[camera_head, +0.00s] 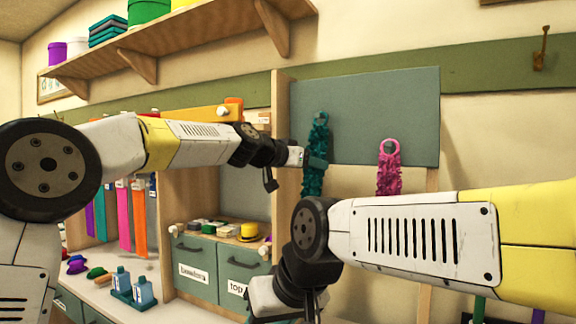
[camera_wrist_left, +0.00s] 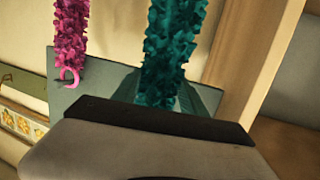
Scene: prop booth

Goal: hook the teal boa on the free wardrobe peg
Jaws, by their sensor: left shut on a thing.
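The teal boa (camera_head: 314,182) hangs upright in front of the left part of the grey-green peg board (camera_head: 385,100), its small loop at the top. My left gripper (camera_head: 318,161) is shut on it below the loop. In the left wrist view the teal boa (camera_wrist_left: 175,50) runs up from behind the gripper (camera_wrist_left: 160,115), which hides its loop end. I cannot tell whether the loop is around a peg; no bare peg shows clearly on the board. A pink boa (camera_head: 389,175) hangs by its ring on the board to the right. My right gripper (camera_head: 288,305) is low in the middle, its fingers unclear.
A wooden upright (camera_head: 281,120) stands just left of the board. A brass hook (camera_head: 540,48) is on the green rail at the upper right. Drawers (camera_head: 196,268), a yellow hat (camera_head: 249,231) and blue bottles (camera_head: 143,290) are below left. My right arm crosses the lower right.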

